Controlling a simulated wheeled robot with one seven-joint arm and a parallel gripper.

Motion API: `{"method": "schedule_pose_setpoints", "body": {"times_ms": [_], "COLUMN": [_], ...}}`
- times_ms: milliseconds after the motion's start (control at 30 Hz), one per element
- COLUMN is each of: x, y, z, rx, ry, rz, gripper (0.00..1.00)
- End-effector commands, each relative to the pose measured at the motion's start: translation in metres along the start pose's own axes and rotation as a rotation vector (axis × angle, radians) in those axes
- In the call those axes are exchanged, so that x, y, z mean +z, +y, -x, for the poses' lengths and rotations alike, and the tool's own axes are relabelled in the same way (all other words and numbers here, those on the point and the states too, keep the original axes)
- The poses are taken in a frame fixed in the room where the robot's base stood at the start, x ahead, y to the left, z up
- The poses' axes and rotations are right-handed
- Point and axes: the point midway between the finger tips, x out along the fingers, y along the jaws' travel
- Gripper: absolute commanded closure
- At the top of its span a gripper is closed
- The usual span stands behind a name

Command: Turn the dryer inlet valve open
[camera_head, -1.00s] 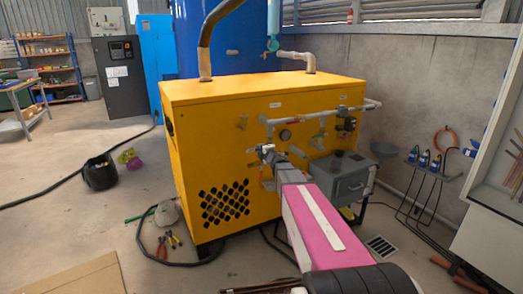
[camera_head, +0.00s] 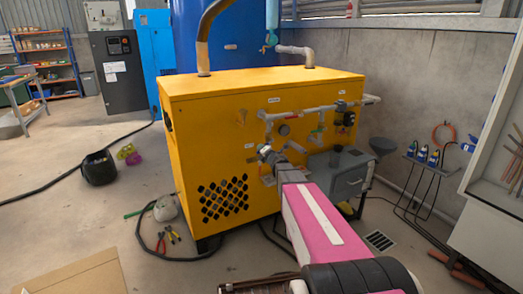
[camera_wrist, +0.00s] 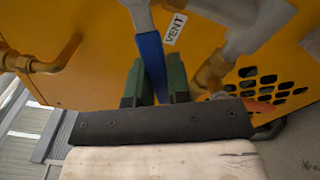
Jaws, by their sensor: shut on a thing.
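The yellow dryer cabinet (camera_head: 190,140) stands in the middle of the head view, with grey pipes and several valves on its front face. My gripper (camera_head: 265,153) is at the left part of this pipework, close to the front face. In the wrist view my gripper (camera_wrist: 155,88) has its green fingers shut on a blue lever handle (camera_wrist: 151,58), one finger on each side. The handle runs up to a grey metal fitting. A label (camera_wrist: 175,28) beside it reads VENT. I cannot tell from the frames which valve is the dryer inlet; other labels are too small to read.
A grey box (camera_head: 340,180) stands close to the right of my arm. A grey pipe (camera_wrist: 258,28) with a brass end and a brass elbow pipe (camera_wrist: 45,62) flank the handle. Hoses and pliers (camera_head: 168,236) lie on the floor at the left.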

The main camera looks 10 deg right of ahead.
Motion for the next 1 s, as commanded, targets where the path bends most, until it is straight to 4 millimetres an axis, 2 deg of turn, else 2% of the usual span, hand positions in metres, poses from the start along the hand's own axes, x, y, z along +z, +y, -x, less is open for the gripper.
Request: {"method": "schedule_pose_setpoints", "body": {"times_ms": [367, 400, 433, 467, 767, 1000], "x": [0.000, 0.000, 0.000, 0.000, 0.000, 0.000], "y": [-0.001, -0.001, -0.001, -0.001, 0.000, 0.000], "z": [0.001, 0.001, 0.001, 0.001, 0.001, 0.020], "rx": [-0.002, -0.002, -0.002, -0.001, -0.001, -0.001], "ry": [-0.001, -0.001, -0.001, -0.001, 0.000, -0.001], "rz": [0.002, 0.002, 0.002, 0.002, 0.002, 0.003], "gripper": [1.00, 0.69, 0.60, 0.56, 0.56, 0.56]}}
